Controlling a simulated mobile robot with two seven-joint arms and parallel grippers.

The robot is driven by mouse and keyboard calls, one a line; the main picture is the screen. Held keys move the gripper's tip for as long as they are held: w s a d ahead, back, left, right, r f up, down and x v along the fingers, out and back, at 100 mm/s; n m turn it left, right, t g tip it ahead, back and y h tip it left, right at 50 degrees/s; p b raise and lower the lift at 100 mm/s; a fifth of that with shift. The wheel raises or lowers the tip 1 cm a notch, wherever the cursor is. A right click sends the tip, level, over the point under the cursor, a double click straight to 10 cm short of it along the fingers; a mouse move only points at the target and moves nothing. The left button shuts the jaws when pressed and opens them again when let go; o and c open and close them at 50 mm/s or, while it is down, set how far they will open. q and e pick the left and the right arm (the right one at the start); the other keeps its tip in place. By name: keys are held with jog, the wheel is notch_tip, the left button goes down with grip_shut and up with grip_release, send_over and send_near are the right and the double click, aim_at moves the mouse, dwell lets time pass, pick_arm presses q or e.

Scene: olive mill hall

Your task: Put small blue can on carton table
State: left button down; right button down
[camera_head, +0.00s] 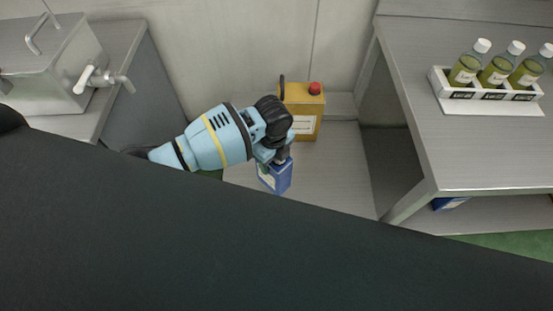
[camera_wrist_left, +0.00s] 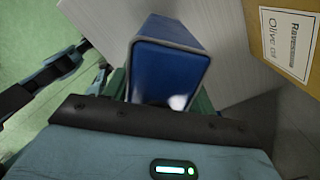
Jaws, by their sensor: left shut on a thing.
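The small blue can (camera_head: 276,178) hangs from my left gripper (camera_head: 273,158) in the middle of the head view. The gripper is shut on its upper part, and a large dark shape covers the area just in front. In the left wrist view the blue can (camera_wrist_left: 168,62) fills the space between the fingers, with green finger parts at its sides. I cannot tell whether the can touches the grey surface (camera_head: 342,178) below. No table is clearly marked as the carton table. My right gripper is not in view.
A yellow oil can (camera_head: 303,108) with a red cap stands close behind the gripper. A steel table (camera_head: 410,90) at right holds a white rack (camera_head: 490,94) of bottles; a blue thing (camera_head: 450,203) lies beneath it. A steel tank (camera_head: 50,65) with a tap stands left.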

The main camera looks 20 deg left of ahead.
pick_arm(q)
jog(key=shift+w+a+f, duration=0.15)
jog(key=shift+a+f, duration=0.15)
jog(key=shift+f, duration=0.55)
jog(key=shift+w+a+f, duration=0.1)
jog(key=shift+a+f, duration=0.15)
jog(key=shift+f, duration=0.7)
jog(key=shift+c, duration=2.4)
grip_release()
jog(key=shift+s+f, duration=0.1)
